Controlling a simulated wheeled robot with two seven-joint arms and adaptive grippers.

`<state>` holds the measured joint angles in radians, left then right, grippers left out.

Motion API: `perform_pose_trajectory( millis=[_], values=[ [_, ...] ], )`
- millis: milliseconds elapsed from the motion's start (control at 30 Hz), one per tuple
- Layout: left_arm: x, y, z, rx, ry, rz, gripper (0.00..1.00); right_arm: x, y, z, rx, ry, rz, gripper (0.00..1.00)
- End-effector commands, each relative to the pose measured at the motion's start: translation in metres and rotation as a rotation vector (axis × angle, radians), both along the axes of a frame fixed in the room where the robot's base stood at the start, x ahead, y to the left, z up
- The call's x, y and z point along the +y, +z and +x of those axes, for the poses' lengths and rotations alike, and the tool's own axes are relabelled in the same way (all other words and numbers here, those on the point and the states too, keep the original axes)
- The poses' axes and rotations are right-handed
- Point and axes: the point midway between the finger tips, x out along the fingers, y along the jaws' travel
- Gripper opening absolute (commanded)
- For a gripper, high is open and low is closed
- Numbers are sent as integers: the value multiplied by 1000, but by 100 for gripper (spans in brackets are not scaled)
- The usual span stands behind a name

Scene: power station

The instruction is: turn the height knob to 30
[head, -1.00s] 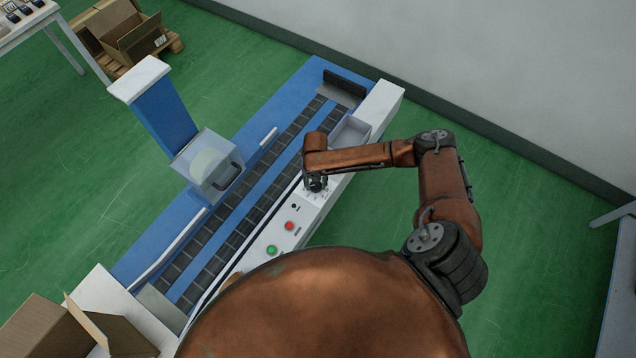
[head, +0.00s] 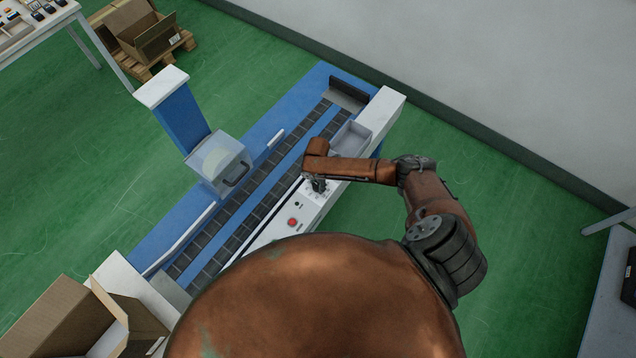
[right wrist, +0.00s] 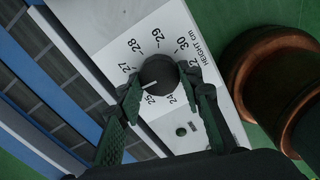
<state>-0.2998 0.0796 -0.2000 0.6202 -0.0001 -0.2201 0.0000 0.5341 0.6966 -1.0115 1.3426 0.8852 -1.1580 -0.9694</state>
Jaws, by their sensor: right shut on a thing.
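The height knob (right wrist: 160,73) is a dark round knob on a white panel (right wrist: 110,22), with a printed scale and the words HEIGHT CM. Its white pointer line points down-left in the right wrist view, close to the 25. The 30 (right wrist: 182,45) is printed at the knob's upper right. My right gripper (right wrist: 157,80) is shut on the knob, one finger on each side. The left finger covers part of the scale between 25 and 27. In the head view my right gripper (head: 319,186) is over the panel, and the knob is hidden there. My left gripper is not in view.
A red button (head: 292,222) is on the panel near the gripper. The conveyor (head: 240,220) runs alongside, with a clear-covered machine head (head: 217,163) beyond it. A grey tray (head: 350,138) is above my forearm. Cardboard boxes (head: 50,315) stand at lower left.

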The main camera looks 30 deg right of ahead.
Motion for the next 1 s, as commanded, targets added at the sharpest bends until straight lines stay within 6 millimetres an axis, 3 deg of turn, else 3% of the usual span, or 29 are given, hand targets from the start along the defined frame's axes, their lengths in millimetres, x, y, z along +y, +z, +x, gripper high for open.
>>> perform_pose_trajectory(
  millis=[300, 1000],
  values=[
    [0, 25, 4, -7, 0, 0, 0, -2, 3, 0, 1, -305, -3, 10],
    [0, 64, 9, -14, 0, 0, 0, -4, 2, -1, 3, -971, -9, 10]
  ],
)
